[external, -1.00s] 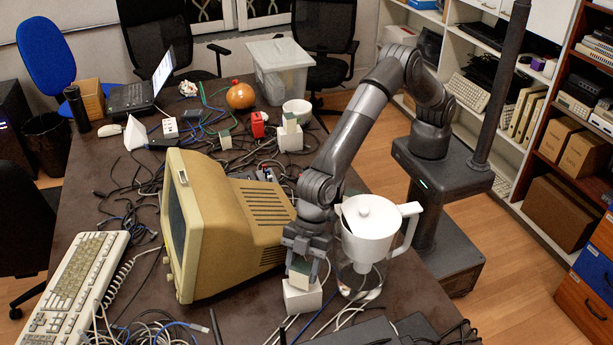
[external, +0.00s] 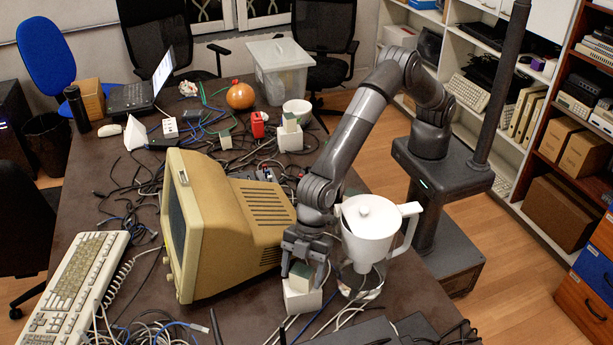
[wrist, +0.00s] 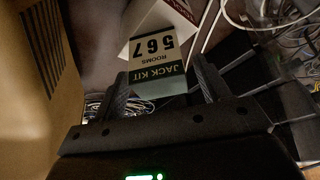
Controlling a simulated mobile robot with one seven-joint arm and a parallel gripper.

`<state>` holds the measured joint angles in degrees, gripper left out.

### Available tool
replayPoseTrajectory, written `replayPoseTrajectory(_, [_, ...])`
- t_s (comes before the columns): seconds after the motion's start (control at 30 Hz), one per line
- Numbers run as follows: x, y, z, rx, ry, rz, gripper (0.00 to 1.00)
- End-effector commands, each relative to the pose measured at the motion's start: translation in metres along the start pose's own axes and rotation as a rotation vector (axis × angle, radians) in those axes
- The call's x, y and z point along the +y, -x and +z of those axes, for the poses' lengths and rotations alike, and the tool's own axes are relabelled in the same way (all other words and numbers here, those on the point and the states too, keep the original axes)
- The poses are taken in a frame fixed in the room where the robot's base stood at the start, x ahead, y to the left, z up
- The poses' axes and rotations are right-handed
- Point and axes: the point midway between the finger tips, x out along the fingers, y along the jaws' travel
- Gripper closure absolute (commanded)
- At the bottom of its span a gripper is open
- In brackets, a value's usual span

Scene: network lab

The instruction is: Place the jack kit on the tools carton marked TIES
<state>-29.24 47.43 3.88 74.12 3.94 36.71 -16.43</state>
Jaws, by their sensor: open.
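The jack kit (wrist: 157,66) is a small box with a cream face and a green band reading JACK KIT, ROOMS 567. In the external view the kit (external: 302,278) sits on top of a small white carton (external: 301,300) at the table's front. The word TIES is not legible in any view.
A beige monitor (external: 225,220) stands close left of my gripper, a white jug-like vessel (external: 370,230) close right. Loose cables surround the carton. Farther back, another small box (external: 290,122) sits on a white carton (external: 290,139). A dark flat device lies at the front right edge.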

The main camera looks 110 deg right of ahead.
Motion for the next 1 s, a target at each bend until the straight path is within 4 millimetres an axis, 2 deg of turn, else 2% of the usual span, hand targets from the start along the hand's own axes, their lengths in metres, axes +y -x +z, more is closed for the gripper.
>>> replayPoseTrajectory(0.17, [0.001, 0.020, -0.002, 0.004, 0.000, 0.001, 0.31])
replayPoseTrajectory(0.6, [0.000, 0.104, -0.001, 0.003, 0.000, 0.001, 0.31])
replayPoseTrajectory(0.8, [0.000, 0.120, -0.001, 0.001, -0.001, 0.000, 0.31])
replayPoseTrajectory(1.0, [0.000, 0.122, -0.001, 0.000, 0.000, 0.000, 0.31])
